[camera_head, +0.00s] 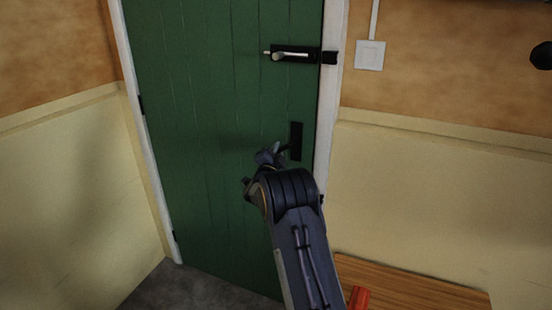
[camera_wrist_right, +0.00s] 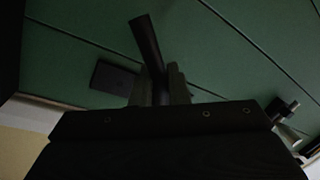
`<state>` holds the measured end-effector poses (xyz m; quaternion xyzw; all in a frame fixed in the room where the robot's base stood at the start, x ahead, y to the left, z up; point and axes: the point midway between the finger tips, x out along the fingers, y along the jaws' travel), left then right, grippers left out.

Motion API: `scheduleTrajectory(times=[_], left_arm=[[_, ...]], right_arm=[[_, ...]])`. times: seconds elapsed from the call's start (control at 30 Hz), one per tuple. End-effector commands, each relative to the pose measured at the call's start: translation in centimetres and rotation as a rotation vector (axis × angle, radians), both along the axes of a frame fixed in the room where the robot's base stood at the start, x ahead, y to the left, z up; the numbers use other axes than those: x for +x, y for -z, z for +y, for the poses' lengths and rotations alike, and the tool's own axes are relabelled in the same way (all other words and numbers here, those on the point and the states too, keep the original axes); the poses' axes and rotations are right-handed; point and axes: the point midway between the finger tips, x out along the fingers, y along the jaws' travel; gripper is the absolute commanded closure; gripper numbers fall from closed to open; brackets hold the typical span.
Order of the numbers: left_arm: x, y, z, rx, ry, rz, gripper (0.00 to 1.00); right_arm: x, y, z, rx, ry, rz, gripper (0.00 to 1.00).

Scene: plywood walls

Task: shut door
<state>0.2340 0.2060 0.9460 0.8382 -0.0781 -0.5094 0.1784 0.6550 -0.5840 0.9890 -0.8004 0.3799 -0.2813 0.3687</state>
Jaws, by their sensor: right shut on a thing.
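The green plank door (camera_head: 205,120) stands in its white frame (camera_head: 328,110), with its right edge close to the frame. I cannot tell if it is fully flush. A black handle plate (camera_head: 295,141) with a dark lever (camera_head: 283,149) is on its right side. My right gripper (camera_head: 270,154) is at the lever, in front of the door. In the right wrist view my gripper (camera_wrist_right: 160,85) is shut on the dark lever (camera_wrist_right: 146,38), which sticks out past the fingers. The plate (camera_wrist_right: 112,78) shows beside it. My left gripper is not in view.
A slide bolt (camera_head: 290,55) is on the door above the handle, with its keeper (camera_head: 329,57) on the frame. A light switch (camera_head: 370,55) is on the right wall. A wooden surface (camera_head: 410,288) and a red object (camera_head: 358,297) are at lower right.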

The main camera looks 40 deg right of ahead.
Motion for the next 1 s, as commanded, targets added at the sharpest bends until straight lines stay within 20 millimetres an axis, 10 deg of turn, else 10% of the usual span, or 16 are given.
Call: scheduleTrajectory(times=[0.3,0.33,0.47,1.0], left_arm=[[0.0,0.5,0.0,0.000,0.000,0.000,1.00],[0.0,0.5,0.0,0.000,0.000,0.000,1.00],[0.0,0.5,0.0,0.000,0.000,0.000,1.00],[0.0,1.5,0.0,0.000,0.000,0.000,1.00]], right_arm=[[0.1,0.3,-0.4,0.003,-0.004,0.004,1.00],[0.1,0.3,-0.4,0.003,-0.004,0.004,0.81],[0.1,0.2,-0.4,0.001,-0.004,0.003,0.67],[-2.0,0.9,2.7,0.002,-0.006,0.001,0.67]])
